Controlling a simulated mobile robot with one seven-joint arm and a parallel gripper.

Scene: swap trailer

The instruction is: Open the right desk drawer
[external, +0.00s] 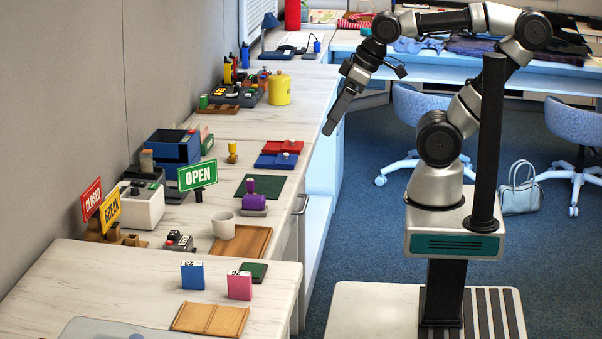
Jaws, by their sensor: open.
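A bar handle (301,204) shows on the front of the light desk, below the edge of its wooden top. The drawer front (293,232) around it is seen at a steep angle and looks closed. I cannot tell from this view whether it is the right desk drawer. My gripper (330,129) points down and to the left, near the desk's front edge, above and beyond the handle in the picture. It is apart from the handle and nothing shows in it. The gap between its fingers is too small to make out.
The desk top holds a white mug (223,225), a wooden tray (241,243), a purple stamp (253,200) and an OPEN sign (197,176). Blue chairs (420,113) and a pale bag (521,190) stand behind my arm. Blue carpet (368,222) lies clear between desk and base.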

